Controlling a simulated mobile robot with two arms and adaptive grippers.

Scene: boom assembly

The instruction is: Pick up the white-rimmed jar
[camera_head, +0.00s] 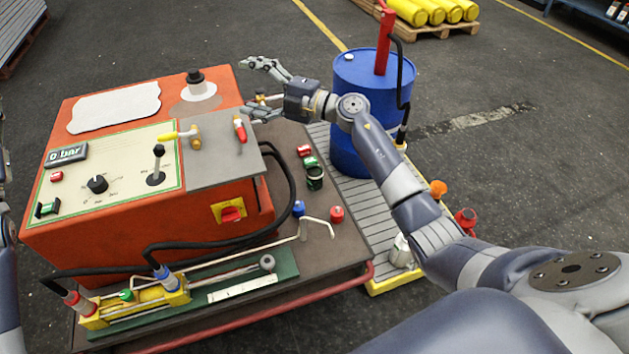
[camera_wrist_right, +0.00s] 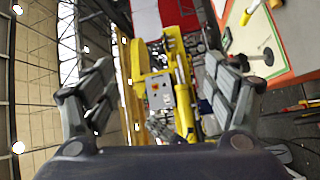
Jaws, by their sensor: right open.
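A small dark jar with a pale rim (camera_head: 314,177) stands on the brown bench top, right of the orange machine, in the head view. It looks upright and open at the top. My right gripper (camera_head: 258,88) is open and empty, above the far right corner of the machine, well beyond the jar and apart from it. In the right wrist view its spread fingers (camera_wrist_right: 160,85) have nothing between them, and I cannot make out the jar there. Only a grey sliver of my left arm shows at the left edge; its gripper's state cannot be told.
The orange machine (camera_head: 253,196) with levers stands left of the jar. Red and green small parts (camera_head: 307,157) lie just behind it. Black hoses (camera_head: 291,190) run close on its left. A blue barrel (camera_head: 352,160) with a red pump stands to the right, on a grey slatted platform (camera_head: 370,215).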

